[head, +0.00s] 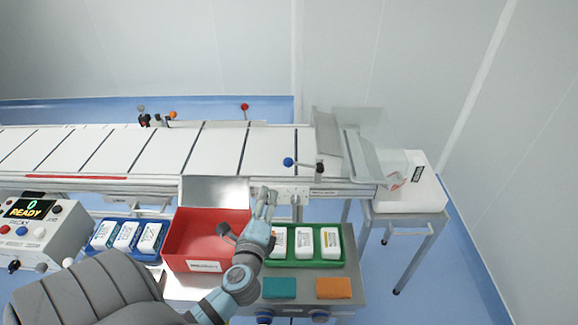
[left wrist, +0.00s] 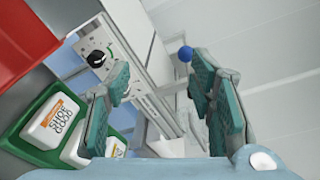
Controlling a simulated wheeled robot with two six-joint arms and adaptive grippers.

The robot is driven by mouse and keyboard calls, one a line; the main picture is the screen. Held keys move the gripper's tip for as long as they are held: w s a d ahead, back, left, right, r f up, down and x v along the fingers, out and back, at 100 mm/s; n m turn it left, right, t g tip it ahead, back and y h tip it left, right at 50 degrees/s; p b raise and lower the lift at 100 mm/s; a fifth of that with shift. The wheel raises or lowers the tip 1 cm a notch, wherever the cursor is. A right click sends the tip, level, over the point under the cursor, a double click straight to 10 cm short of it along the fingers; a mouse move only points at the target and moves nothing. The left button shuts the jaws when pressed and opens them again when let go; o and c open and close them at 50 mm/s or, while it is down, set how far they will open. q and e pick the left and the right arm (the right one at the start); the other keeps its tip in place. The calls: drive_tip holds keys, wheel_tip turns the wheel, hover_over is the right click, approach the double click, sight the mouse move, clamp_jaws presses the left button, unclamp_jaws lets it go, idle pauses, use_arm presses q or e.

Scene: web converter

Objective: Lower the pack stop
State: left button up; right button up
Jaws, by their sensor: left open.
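A lever with a blue ball knob (head: 288,162) sits at the right end of the conveyor, its arm pointing left from a dark pivot. In the left wrist view the blue knob (left wrist: 185,54) shows beyond and between the fingers. A grey upright plate (head: 327,135) stands behind the lever; I cannot tell for sure whether it is the pack stop. My left gripper (head: 266,200) is open and empty at the conveyor's front rail, below and left of the knob, apart from it. Its teal fingers (left wrist: 165,100) show in the wrist view. My right gripper is not in view.
A red bin (head: 180,240) and a green tray (head: 343,253) of white packs stand in front of the conveyor (head: 100,150). A blue tray (head: 95,249) and control box (head: 65,232) are left. A clear guard (head: 380,140) is right of the lever. A black dial (left wrist: 96,59) is on the rail.

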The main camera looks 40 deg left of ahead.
sight(287, 166)
use_arm(q)
drive_tip(key=w+a+m, duration=0.1)
drive_tip(key=w+m, duration=0.1)
drive_tip(key=w, duration=0.3)
drive_tip(key=w+a+m+t+h, duration=0.1)
drive_tip(key=w+m, duration=0.1)
drive_tip(key=w, duration=0.4)
drive_tip(key=w+a+r+m+t, duration=0.1)
drive_tip(key=w+a, duration=0.1)
drive_tip(key=w, duration=0.3)
drive_tip(key=shift+w+a+m+b, duration=0.1)
drive_tip(key=shift+w+m+b, duration=0.05)
drive_tip(key=shift+m+b, duration=0.25)
drive_tip(key=shift+r, duration=0.1)
clamp_jaws()
